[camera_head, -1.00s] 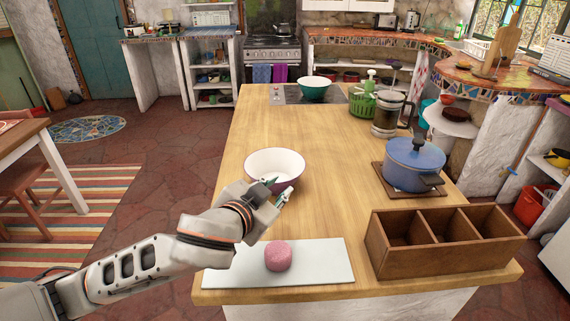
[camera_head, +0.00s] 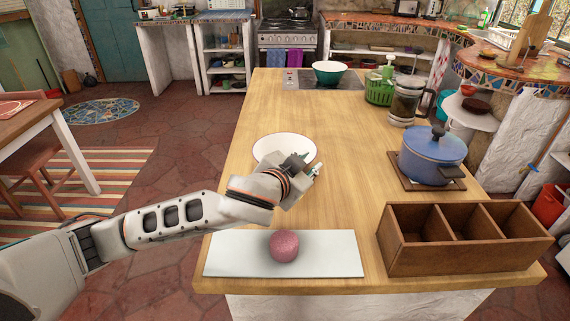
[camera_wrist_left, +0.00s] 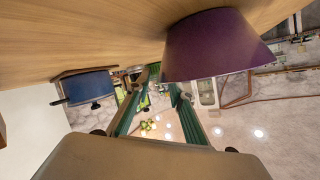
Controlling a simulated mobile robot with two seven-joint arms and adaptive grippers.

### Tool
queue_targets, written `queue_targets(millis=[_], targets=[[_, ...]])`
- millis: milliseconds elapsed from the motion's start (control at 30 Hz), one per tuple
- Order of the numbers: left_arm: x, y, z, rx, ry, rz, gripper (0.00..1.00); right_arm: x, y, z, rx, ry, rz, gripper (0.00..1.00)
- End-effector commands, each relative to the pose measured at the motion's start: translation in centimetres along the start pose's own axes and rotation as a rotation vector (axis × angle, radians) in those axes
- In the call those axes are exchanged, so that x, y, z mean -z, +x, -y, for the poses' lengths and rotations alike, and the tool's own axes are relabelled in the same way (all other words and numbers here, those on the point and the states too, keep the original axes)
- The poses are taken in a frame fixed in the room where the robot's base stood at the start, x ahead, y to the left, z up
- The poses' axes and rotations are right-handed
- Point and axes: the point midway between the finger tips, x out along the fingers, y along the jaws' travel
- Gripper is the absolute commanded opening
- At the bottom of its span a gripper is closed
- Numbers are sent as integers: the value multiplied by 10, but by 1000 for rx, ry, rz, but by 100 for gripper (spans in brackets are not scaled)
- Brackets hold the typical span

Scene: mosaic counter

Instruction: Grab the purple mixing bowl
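The purple mixing bowl (camera_head: 284,147) stands upright on the wooden counter. Its pale inside shows in the head view, and its lower right part is hidden behind my gripper. Its purple outside (camera_wrist_left: 212,47) fills the upper right of the left wrist view. My left gripper (camera_head: 310,167) is at the bowl's front right in the head view. In the left wrist view its green fingers (camera_wrist_left: 162,88) are spread with nothing between them, and the bowl is beside the right-hand finger. I cannot tell whether they touch. My right gripper is not in view.
A pink round item (camera_head: 284,246) lies on a white board (camera_head: 335,258) at the front. A wooden divided box (camera_head: 408,256) and a blue pot (camera_head: 430,160) are on the right. A French press (camera_head: 404,104), green basket (camera_head: 379,91) and green bowl (camera_head: 329,76) are farther back. The counter's middle is clear.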

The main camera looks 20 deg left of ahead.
Motion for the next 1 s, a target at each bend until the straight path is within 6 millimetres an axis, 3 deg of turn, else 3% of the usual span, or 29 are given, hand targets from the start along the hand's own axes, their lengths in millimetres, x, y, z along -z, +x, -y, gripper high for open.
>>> queue_targets(millis=[167, 267, 300, 767, 1000], targets=[[1, 0, 0, 0, 0, -1, 22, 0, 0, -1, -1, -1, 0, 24], [1, 0, 0, 0, 0, -1, 1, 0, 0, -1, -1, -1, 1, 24], [1, 0, 0, 0, 0, -1, 0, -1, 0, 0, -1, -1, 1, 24], [2, -1, 1, 1, 0, -2, 0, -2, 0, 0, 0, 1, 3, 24], [19, -8, 9, 1, -2, -6, 0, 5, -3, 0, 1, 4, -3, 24]])
